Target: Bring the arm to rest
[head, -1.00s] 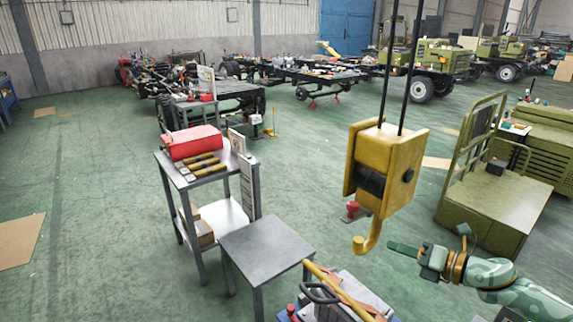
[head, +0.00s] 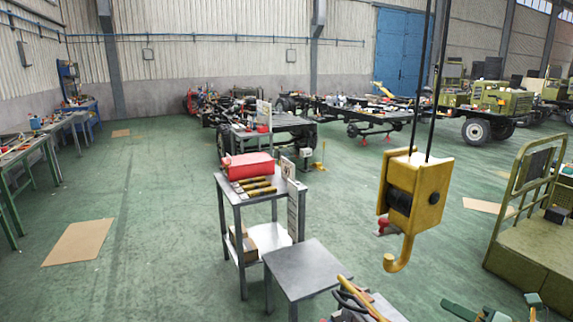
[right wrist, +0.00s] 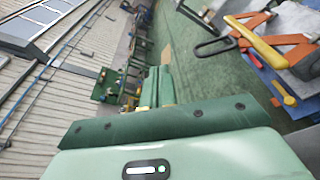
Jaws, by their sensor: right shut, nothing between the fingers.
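My right gripper (head: 460,311) shows at the bottom right edge of the head view, with its dark green fingers shut and empty. Most of the right arm is cut off below the frame. In the right wrist view a green housing of mine with dark bolts fills the bottom; the fingertips cannot be made out clearly there. The gripper appears to the right of the grey table and below the hanging yellow hook block (head: 414,195), apart from both. My left gripper is not in view.
A grey shelf cart (head: 230,195) holds a red toolbox (head: 248,166). A low grey table (head: 308,268) stands in front, with a yellow-handled tool (head: 360,297) nearby. An olive platform cart (head: 525,262) is at right. Open green floor (head: 150,200) lies left.

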